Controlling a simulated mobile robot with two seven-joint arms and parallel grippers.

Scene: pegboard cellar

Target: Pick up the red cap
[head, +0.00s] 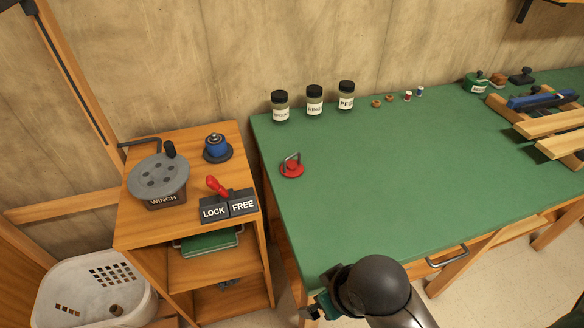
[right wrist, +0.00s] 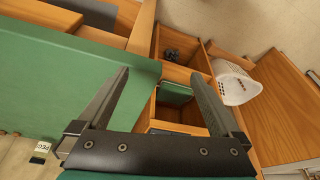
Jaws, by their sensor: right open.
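The red cap (head: 292,168), a round red piece with a grey metal loop on top, sits on the green workbench top (head: 370,200) near its left edge in the head view. My right arm comes in at the bottom of the head view; its gripper is mostly hidden there, near the bench's front edge, well in front of the cap. In the right wrist view my right gripper (right wrist: 158,78) is open, with nothing between its fingers. The cap does not show in that view. My left gripper is not in view.
Several labelled jars, one being the PEGS jar (head: 346,95), stand along the back. A wooden stand (head: 130,228) at left carries a winch (head: 158,178), a red lever (head: 216,186) and a blue knob (head: 217,148). A wooden rack (head: 550,125) is at right. The middle bench is clear.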

